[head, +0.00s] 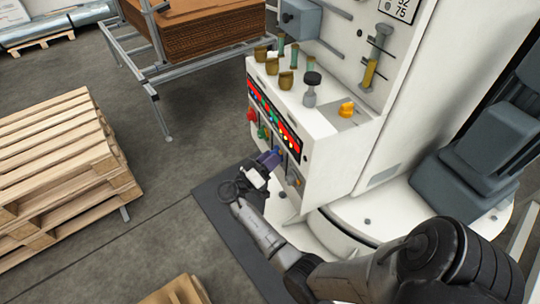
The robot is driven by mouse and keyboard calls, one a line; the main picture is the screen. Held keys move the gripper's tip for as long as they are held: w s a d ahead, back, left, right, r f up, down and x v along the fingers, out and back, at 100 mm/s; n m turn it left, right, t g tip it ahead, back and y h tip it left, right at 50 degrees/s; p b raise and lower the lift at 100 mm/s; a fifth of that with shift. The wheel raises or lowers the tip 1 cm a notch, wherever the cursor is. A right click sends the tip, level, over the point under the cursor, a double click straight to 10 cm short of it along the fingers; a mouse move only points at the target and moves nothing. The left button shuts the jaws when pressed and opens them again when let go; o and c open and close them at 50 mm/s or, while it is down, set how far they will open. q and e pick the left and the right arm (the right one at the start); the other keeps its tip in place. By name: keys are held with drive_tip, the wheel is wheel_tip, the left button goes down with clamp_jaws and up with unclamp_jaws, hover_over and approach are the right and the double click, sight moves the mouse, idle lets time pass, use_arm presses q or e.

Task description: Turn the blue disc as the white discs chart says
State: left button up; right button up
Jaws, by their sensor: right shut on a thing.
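My right gripper (273,157) reaches up from the bottom right to the front panel of the white machine. It is shut on the blue disc (280,151), of which only a small blue part shows past the fingers. The disc's pointer and markings are too small and covered to read. A red knob (252,115) and a green knob (263,131) sit to its left on the same panel, and a yellowish knob (298,183) to its right. A white chart (399,9) with dark figures, among them "75", is cut off at the top. My left gripper is out of view.
A red-lit display strip (274,119) runs above the knobs. Several brass and green parts and a black-topped knob (311,80) stand on the machine's top ledge. Stacked wooden pallets (60,165) stand at left, with open floor between them and the machine.

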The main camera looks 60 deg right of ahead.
drive_tip(key=n+t+p, duration=0.1)
drive_tip(key=n+p, duration=0.1)
drive_tip(key=n+t+p, duration=0.1)
drive_tip(key=n, duration=0.2)
drive_tip(key=n+t+y+p, duration=0.1)
drive_tip(key=n+p, duration=0.1)
drive_tip(key=n, duration=0.1)
drive_tip(key=shift+s+a+r+p, duration=0.1)
drive_tip(key=shift+r+p, duration=0.15)
drive_tip(key=shift+p, duration=0.1)
drive_tip(key=o, duration=0.8)
drive_tip(key=shift+o, duration=0.6)
drive_tip(key=v, duration=1.4)
drive_tip(key=shift+p, duration=0.4)
